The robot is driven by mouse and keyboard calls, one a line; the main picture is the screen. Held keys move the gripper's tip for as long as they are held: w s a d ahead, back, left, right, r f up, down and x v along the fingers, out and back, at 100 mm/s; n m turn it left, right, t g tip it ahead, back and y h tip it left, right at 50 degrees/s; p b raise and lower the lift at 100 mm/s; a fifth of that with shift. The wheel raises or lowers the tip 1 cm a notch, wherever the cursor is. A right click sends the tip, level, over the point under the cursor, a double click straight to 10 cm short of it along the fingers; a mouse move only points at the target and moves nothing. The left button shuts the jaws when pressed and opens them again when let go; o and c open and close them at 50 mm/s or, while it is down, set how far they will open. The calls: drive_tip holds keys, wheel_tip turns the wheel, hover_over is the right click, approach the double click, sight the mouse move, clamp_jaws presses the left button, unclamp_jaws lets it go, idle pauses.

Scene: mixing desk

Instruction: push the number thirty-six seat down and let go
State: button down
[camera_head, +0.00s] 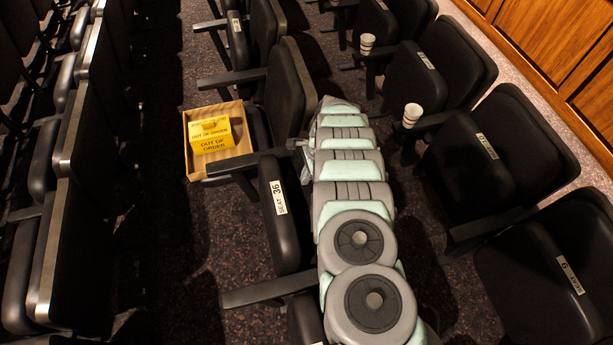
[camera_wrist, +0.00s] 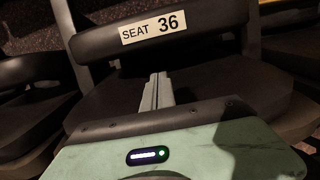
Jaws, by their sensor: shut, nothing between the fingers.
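The number thirty-six seat (camera_head: 278,225) is a dark cushion whose edge carries a white "SEAT 36" label; it stands left of my grey and pale green arm in the head view. It looks tipped up there, though the arm hides part of it. In the wrist view the same labelled edge (camera_wrist: 205,35) runs across the top, with a dark surface below it. My gripper (camera_wrist: 158,78) has its narrow grey fingers shut, empty, pointing toward the labelled edge just below the label. I cannot tell whether the fingertips touch the seat. In the head view the fingers are hard to make out.
Armrests (camera_head: 268,291) flank the seat. Cups (camera_head: 412,115) stand on armrests in the right row. Dark floor shows between rows at left.

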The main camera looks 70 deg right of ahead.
drive_tip(key=b+x, duration=1)
drive_tip(key=x, duration=0.4)
drive_tip(key=shift+f, duration=0.35)
drive_tip(key=shift+w, duration=0.1)
drive_tip(key=w+a, duration=0.3)
drive_tip(key=shift+w+r, duration=0.3)
drive_tip(key=shift+w, duration=0.1)
drive_tip(key=shift+w+a+f+b, duration=0.1)
drive_tip(key=shift+w+a+b, duration=0.15)
drive_tip(key=shift+w+a, duration=0.75)
drive_tip(key=shift+w+a+f+b, duration=0.1)
drive_tip(key=shift+w+a+b, duration=0.15)
drive_tip(key=shift+w+a, duration=0.7)
drive_tip(key=shift+d, duration=0.35)
